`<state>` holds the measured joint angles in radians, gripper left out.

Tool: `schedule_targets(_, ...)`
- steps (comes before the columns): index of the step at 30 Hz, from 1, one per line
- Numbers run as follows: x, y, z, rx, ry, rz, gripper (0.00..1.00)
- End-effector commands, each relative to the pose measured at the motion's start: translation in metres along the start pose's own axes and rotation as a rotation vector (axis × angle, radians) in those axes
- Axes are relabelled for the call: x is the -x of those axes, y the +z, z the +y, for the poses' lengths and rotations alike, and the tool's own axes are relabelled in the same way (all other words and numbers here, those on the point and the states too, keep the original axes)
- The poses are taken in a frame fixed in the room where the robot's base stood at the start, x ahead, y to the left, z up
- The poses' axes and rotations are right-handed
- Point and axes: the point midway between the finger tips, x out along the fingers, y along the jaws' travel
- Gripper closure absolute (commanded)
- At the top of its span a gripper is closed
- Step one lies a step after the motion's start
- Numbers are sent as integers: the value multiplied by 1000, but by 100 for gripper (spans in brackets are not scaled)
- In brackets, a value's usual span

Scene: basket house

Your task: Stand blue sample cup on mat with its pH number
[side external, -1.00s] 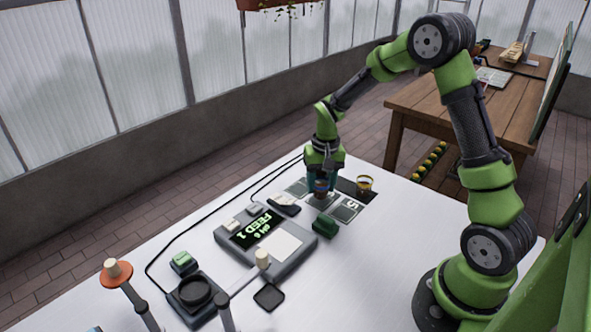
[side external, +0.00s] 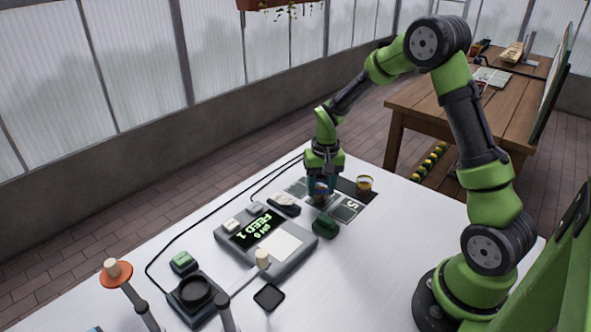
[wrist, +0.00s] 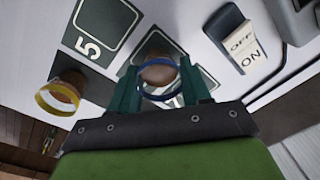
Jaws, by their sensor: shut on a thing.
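The blue-rimmed sample cup (wrist: 158,75), with brownish contents, is between the fingers of my gripper (wrist: 160,88) in the wrist view. My gripper also shows in the side view (side external: 322,184), shut on the cup (side external: 320,190), upright over the middle mat (side external: 323,201). I cannot tell whether the cup touches the mat. The middle mat's number is mostly hidden by the cup and fingers. The mat marked 5 (side external: 346,209) lies beside it, also in the wrist view (wrist: 101,25). A third mat (side external: 297,188) is on the other side. The meter display (side external: 257,228) appears to read pH 6, FEED 1.
A yellow-rimmed cup (side external: 365,184) stands on a dark patch close to the mats. A white OFF/ON switch (wrist: 244,47) lies near the third mat. The white table is clear to the right front.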

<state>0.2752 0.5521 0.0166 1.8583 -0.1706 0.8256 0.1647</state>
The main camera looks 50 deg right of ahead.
Motion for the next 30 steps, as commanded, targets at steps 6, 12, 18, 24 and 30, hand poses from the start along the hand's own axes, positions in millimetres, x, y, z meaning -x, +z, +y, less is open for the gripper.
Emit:
schedule_targets(6, -3, 0, 0, 1, 1, 0, 87)
schedule_targets(12, -4, 0, 0, 1, 1, 0, 87)
schedule_targets(18, -4, 0, 0, 1, 0, 0, 87)
schedule_targets(24, -4, 0, 0, 0, 0, 0, 37)
schedule_targets(30, -4, 0, 0, 0, 0, 0, 23)
